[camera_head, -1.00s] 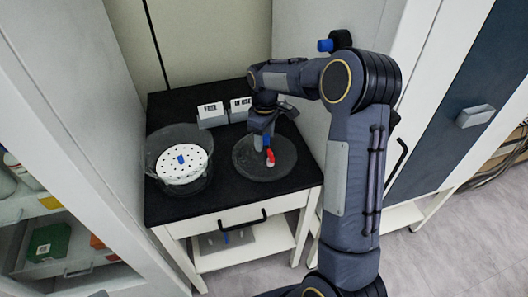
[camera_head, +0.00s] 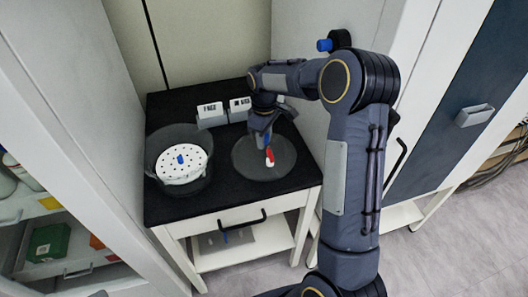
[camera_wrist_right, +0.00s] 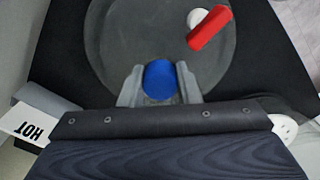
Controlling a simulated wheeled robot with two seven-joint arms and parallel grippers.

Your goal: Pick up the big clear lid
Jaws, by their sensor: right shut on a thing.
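The big clear lid (camera_head: 250,163) is a round, see-through disc on the right part of the black table top. A red valve handle on a white fitting (camera_head: 269,157) sits on it, and the red handle also shows in the right wrist view (camera_wrist_right: 210,28). My right gripper (camera_head: 265,137) is over the lid. In the right wrist view my right gripper (camera_wrist_right: 160,84) has its two fingers on either side of a round blue knob (camera_wrist_right: 159,80) above the lid (camera_wrist_right: 112,40), shut on it. I cannot tell whether the lid is clear of the table. My left gripper is not in view.
A clear round vessel (camera_head: 152,150) with a white perforated disc (camera_head: 186,168) and a blue piece stands left on the table (camera_head: 225,194). Two label blocks (camera_head: 211,116) stand behind. Cabinets flank the table on both sides.

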